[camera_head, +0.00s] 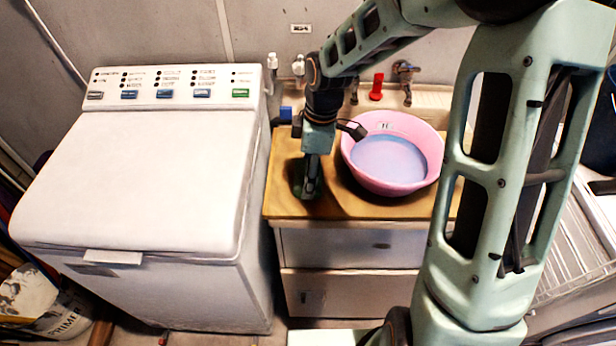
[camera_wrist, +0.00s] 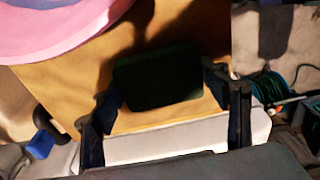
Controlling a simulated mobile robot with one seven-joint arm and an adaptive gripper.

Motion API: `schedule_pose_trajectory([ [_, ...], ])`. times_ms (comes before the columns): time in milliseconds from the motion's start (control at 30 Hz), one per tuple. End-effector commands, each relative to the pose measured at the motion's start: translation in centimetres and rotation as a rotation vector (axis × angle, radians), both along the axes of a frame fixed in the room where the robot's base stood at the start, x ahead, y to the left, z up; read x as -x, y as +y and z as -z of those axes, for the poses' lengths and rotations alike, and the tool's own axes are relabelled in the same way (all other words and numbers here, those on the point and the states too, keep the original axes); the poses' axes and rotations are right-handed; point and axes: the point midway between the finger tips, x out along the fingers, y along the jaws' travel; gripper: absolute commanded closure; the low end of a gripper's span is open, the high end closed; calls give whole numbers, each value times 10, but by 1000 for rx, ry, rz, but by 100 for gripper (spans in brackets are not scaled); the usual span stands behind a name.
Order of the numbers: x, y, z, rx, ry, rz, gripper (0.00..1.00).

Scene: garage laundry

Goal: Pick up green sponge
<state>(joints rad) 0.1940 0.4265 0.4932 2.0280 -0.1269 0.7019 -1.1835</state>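The green sponge (camera_wrist: 158,76) looks very dark, a rounded block on the wooden counter top (camera_wrist: 75,85) in the wrist view. My gripper (camera_wrist: 162,90) is open, with one finger on each side of the sponge. I cannot tell whether the fingers touch it. In the head view my gripper (camera_head: 307,186) points down at the counter's left part, left of the pink basin. I cannot make out the sponge there; my gripper and its shadow cover that spot.
A pink basin (camera_head: 431,142) with bluish liquid stands on the counter close to the right of my gripper. A white washing machine (camera_head: 140,185) stands to the left. A red object (camera_head: 377,88) and a tap (camera_head: 404,75) are behind the basin. Drawers (camera_head: 345,246) are below.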

Motion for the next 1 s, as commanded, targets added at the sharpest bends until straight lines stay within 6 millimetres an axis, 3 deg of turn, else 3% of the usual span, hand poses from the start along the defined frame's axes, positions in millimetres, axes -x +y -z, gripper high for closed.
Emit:
schedule_pose_trajectory([
  [567,0,0,-5,0,0,0,40],
  [900,0,0,-39,-1,-1,0,40],
  [1000,11,-6,-53,0,0,1,40],
])
